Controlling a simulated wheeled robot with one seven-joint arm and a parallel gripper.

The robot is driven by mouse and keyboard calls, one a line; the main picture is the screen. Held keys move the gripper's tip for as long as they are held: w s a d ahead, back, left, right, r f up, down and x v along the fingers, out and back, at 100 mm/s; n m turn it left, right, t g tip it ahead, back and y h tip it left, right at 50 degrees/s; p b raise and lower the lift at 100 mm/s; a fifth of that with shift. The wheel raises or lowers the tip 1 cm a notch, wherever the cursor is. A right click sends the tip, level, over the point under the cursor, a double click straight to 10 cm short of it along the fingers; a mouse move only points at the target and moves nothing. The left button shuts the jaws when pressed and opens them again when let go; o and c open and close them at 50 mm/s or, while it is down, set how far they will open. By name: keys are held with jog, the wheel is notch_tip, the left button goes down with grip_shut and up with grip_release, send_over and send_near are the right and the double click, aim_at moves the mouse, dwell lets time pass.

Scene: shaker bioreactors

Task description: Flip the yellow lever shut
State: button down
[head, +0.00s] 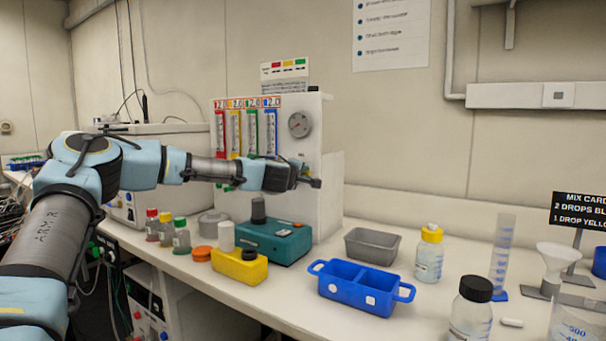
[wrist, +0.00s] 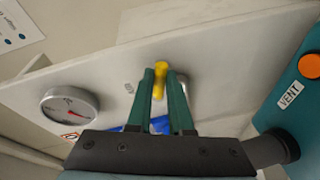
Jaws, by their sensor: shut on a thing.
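The yellow lever (wrist: 160,74) shows in the wrist view on the pale panel, with its rounded end sticking out between the two green fingers. My gripper (wrist: 161,78) is shut on it, one finger on each side. The lever's lower part is partly hidden between the fingers, where a bit of blue also shows. In the head view my gripper (head: 312,182) is at the front of the white panel unit (head: 330,165), below the round gauge (head: 299,124). I cannot make out the lever in the head view.
A teal box (head: 285,243) with a dark knob stands below my gripper. A yellow block (head: 238,268), a blue two-part tray (head: 355,290), a grey bin (head: 372,246) and a yellow-capped bottle (head: 429,258) are on the bench. The gauge also shows in the wrist view (wrist: 70,104).

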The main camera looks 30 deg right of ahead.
jog(key=shift+r, duration=0.1)
jog(key=shift+r+n+g, duration=0.25)
jog(key=shift+n+g, duration=0.05)
jog(key=shift+n, duration=0.45)
jog(key=shift+r+n+g, duration=0.2)
jog(key=shift+n+g, duration=0.1)
jog(key=shift+n, duration=0.45)
jog(key=c, duration=0.8)
grip_release()
jog(key=shift+c, duration=0.2)
jog(key=b+v, duration=0.3)
jog(key=v, duration=0.7)
jog(key=shift+s+a, duration=0.3)
